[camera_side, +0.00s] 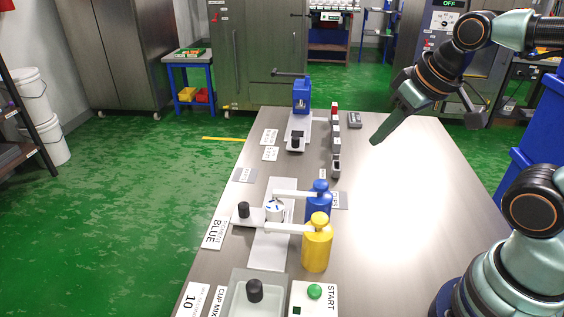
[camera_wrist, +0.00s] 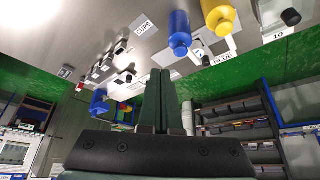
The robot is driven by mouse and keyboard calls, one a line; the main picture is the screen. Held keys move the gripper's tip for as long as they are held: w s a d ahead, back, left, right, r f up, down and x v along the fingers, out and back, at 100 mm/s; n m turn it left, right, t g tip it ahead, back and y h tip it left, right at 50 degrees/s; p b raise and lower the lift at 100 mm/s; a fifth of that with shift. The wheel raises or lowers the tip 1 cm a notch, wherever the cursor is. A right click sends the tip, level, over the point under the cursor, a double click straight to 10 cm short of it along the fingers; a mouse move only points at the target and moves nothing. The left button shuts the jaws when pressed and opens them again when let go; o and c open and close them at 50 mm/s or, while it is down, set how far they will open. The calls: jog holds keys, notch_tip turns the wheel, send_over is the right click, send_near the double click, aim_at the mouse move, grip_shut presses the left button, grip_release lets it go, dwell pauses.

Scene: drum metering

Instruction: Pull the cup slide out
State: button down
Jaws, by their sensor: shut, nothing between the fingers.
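A pale slide plate (camera_side: 254,216) with a black knob (camera_side: 243,209) at its left end lies left of the drums; this seems to be the cup slide. A white round cup (camera_side: 275,211) sits at its right end, beneath the arms from the blue drum (camera_side: 318,196) and the yellow drum (camera_side: 317,243). My gripper (camera_side: 376,141) is shut and empty, in the air above the right-back part of the table, well away from the knob. In the wrist view its fingers (camera_wrist: 160,74) are together, with the blue drum (camera_wrist: 180,32) and yellow drum (camera_wrist: 218,16) beyond.
A grey tray (camera_side: 238,305) with another black knob and a START box (camera_side: 315,297) stand at the front. A blue device (camera_side: 301,95) with a crank and a knobbed slide stands at the back, beside a row of small blocks (camera_side: 336,142). The table's right side is clear.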

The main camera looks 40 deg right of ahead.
jog(key=c, duration=1)
grip_release()
jog(key=o, duration=0.4)
jog(key=shift+w+a+r, duration=0.15)
jog(key=shift+w+r, duration=0.05)
jog(key=shift+w, duration=0.15)
jog(key=g, duration=0.6)
send_over(244, 205)
notch_tip(244, 205, down, 12)
notch_tip(244, 205, down, 12)
jog(key=shift+w+r, duration=0.1)
jog(key=shift+r, duration=0.15)
grip_shut()
